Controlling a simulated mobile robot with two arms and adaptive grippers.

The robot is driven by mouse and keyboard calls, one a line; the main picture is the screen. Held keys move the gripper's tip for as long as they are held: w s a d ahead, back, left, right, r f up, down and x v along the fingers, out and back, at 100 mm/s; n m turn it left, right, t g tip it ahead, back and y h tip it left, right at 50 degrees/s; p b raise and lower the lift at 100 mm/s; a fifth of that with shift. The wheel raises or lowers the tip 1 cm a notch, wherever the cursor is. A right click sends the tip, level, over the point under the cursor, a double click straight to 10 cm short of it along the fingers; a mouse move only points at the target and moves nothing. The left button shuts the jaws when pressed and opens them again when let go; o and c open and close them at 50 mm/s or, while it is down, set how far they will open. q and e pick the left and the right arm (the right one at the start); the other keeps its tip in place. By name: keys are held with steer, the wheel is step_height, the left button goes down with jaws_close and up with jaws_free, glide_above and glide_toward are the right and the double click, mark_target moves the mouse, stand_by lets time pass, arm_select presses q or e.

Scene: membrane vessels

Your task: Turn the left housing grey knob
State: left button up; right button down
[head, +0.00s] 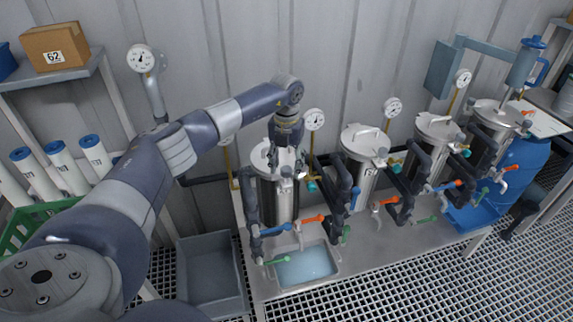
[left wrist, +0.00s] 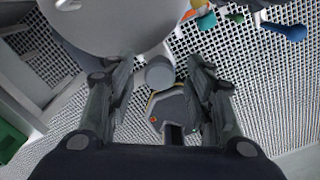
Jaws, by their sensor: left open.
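The left housing (head: 277,200) is the leftmost of several upright steel vessels on the bench. My left gripper (head: 287,148) points down over its lid, and its arm comes in from the left. In the left wrist view, the grey knob (left wrist: 160,73) is a round grey disc between the two open fingers of my left gripper (left wrist: 158,66). A gap shows on both sides of the knob. The large grey lid (left wrist: 108,28) fills the top of that view. In the head view my gripper hides the knob. My right gripper is not in view.
Blue (head: 275,230), orange and green valve handles and dark pipes stand at the front of the housing. A basin of water (head: 306,268) is set in the bench below. A gauge (head: 314,120) rises close to the right of my gripper. The wall is behind.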

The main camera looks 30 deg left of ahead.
mark_target(287, 168)
arm_select(q)
step_height(287, 168, up, 12)
steer(key=shift+f, duration=0.2)
stand_by(1.1)
